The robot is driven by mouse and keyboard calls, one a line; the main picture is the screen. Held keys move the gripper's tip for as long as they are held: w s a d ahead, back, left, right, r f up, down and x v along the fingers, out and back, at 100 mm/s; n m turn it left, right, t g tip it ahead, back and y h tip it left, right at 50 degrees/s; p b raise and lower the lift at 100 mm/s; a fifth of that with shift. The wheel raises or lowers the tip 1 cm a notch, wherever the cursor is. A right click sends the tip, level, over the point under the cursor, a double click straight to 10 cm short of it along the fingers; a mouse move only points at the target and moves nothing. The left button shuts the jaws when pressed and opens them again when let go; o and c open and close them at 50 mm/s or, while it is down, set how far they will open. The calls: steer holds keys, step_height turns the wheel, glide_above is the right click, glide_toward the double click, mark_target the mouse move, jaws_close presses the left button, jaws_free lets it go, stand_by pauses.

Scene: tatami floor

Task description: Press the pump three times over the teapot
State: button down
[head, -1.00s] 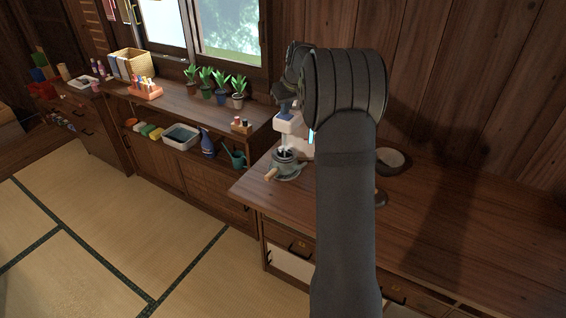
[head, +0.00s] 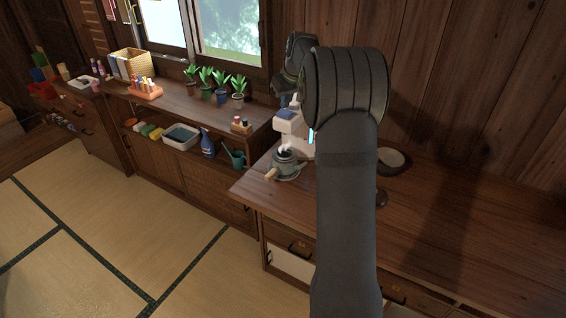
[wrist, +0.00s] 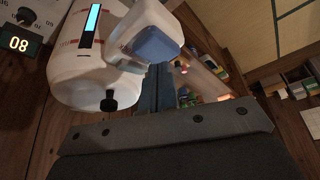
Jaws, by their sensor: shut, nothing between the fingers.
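The pump is a white dispenser (head: 299,139) with a blue press pad (head: 286,114) on its projecting head. In the wrist view its body (wrist: 90,62) has a lit cyan strip, and the blue pad (wrist: 158,44) faces my gripper. The grey-green teapot (head: 286,166), with a wooden side handle, stands on the counter under the pump's head; its top looks open. My gripper (head: 283,101) is shut and empty, just above the pad. In the wrist view its fingers (wrist: 160,80) point at the pump head. My arm hides part of the dispenser.
A round bowl (head: 391,160) sits right of my arm on the wooden counter (head: 470,220). The counter's right side is clear.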

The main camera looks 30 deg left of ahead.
steer(key=shift+f, duration=0.1)
steer(key=shift+f, duration=1.25)
steer(key=shift+r, duration=1.3)
steer(key=shift+f, duration=1.3)
steer(key=shift+r, duration=1.2)
